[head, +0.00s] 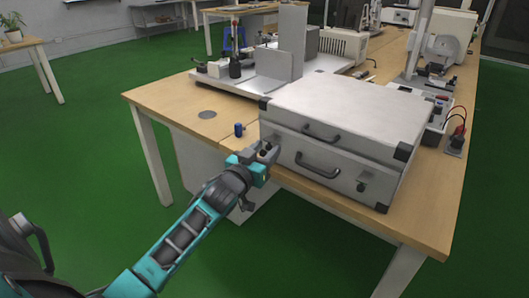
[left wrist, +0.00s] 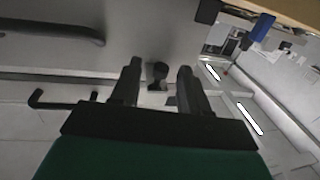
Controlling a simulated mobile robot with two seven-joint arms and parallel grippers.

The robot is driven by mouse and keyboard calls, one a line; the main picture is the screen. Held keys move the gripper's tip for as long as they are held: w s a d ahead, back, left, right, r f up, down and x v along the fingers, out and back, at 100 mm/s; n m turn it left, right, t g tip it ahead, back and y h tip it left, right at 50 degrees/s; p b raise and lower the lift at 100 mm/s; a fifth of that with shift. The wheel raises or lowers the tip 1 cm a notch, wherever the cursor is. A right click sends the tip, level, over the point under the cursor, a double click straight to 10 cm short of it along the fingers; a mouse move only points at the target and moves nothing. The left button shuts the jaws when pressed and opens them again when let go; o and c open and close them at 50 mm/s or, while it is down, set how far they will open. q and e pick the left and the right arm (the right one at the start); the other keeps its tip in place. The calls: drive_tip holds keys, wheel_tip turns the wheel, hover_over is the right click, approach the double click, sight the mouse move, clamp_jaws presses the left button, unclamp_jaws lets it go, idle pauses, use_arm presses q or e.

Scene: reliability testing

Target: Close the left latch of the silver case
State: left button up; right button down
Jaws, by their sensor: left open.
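The silver case (head: 350,110) lies on the wooden table with its lid down. Its front carries two dark handles, an upper one (head: 321,133) and a lower one (head: 317,166). The right latch (head: 362,186) shows on the front at the right. My left gripper (head: 268,150) is at the front left of the case, covering the left latch area in the head view. In the left wrist view its fingers (left wrist: 160,72) are apart, with the small dark left latch (left wrist: 157,74) between the tips. Contact cannot be told. My right gripper is not in view.
A small blue object (head: 239,130) stands on the table left of the case. A grey fixture (head: 283,70) with a base plate stands behind it. Instruments and cables (head: 455,140) are at the right. The front table edge (head: 330,205) runs close below the case.

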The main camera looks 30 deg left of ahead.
use_arm(q)
clamp_jaws()
idle(0.4)
